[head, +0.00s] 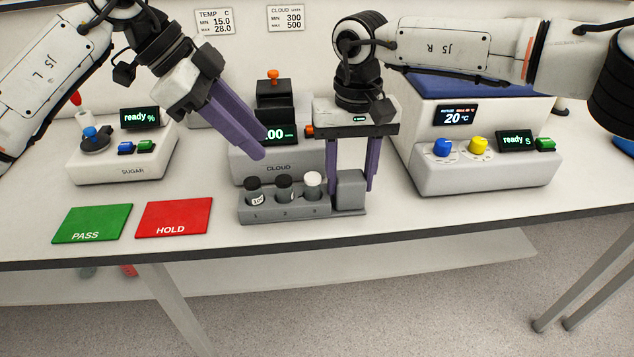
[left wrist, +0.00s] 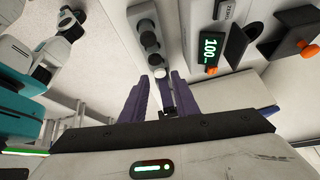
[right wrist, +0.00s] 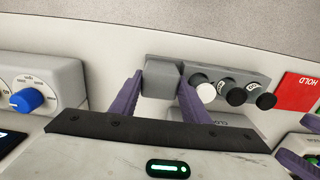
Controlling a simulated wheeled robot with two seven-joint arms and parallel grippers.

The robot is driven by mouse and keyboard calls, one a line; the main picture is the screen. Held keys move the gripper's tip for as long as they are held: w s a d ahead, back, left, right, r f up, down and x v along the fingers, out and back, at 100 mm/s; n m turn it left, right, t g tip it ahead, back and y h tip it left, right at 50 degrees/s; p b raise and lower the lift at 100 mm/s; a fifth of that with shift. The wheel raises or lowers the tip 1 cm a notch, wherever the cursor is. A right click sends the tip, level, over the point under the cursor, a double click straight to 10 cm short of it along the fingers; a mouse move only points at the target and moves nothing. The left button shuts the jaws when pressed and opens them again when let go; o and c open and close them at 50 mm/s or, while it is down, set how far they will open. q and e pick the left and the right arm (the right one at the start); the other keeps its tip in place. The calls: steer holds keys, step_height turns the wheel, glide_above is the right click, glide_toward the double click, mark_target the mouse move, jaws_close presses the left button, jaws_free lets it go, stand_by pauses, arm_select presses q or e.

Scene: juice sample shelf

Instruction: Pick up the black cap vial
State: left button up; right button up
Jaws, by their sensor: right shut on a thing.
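A grey rack (head: 300,208) holds three upright vials in slots 1 to 3. Black cap vials stand in slot 1 (head: 254,192) and slot 2 (head: 284,188); a white cap vial (head: 313,187) stands in slot 3. My right gripper (head: 352,188) is shut on the grey block (head: 350,194) at the rack's right end, one finger on each side; the block also shows in the right wrist view (right wrist: 162,78). My left gripper (head: 261,146) is open and empty above and behind the vials. Its parted fingers show in the left wrist view (left wrist: 160,82).
Green PASS (head: 92,222) and red HOLD (head: 174,217) pads lie left of the rack. The CLOUD device (head: 277,165) stands close behind it. The SUGAR device (head: 122,160) is at left, and a device with knobs (head: 485,172) at right. The table's front edge is close.

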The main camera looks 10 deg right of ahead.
arm_select(q)
steer(key=s+d+r+m+t+h, duration=0.25)
steer(key=d+r+m+h, duration=0.35)
steer(key=r+m, duration=0.4)
steer(key=s+d+r+m+t+h, duration=0.1)
steer(key=d+r+m+t+h, duration=0.3)
steer(key=r+m+h, duration=0.6)
steer(key=n+t+y, duration=0.8)
steer(key=t+y, duration=0.6)
steer(key=y, duration=0.1)
glide_above(282, 187)
steer(key=s+d, duration=0.1)
step_height(282, 187, down, 8)
steer(key=r, duration=0.1)
steer(key=s+a+f+m+g+y, duration=0.1)
steer(key=s+f+m+g+y, duration=0.25)
steer(key=f, duration=0.65)
steer(key=s+a+f+m+g+y, duration=0.25)
steer(key=s+f+g, duration=0.2)
steer(key=f, duration=0.45)
steer(key=shift+m+h, duration=0.3)
steer(key=shift+h, duration=0.1)
steer(key=x, duration=0.6)
steer(key=shift+s+d, duration=0.15)
steer(key=shift+d, duration=0.2)
steer(key=shift+t, duration=0.25)
steer(key=shift+x, duration=2.95)
steer(key=shift+r, duration=0.1)
steer(key=c, duration=0.7)
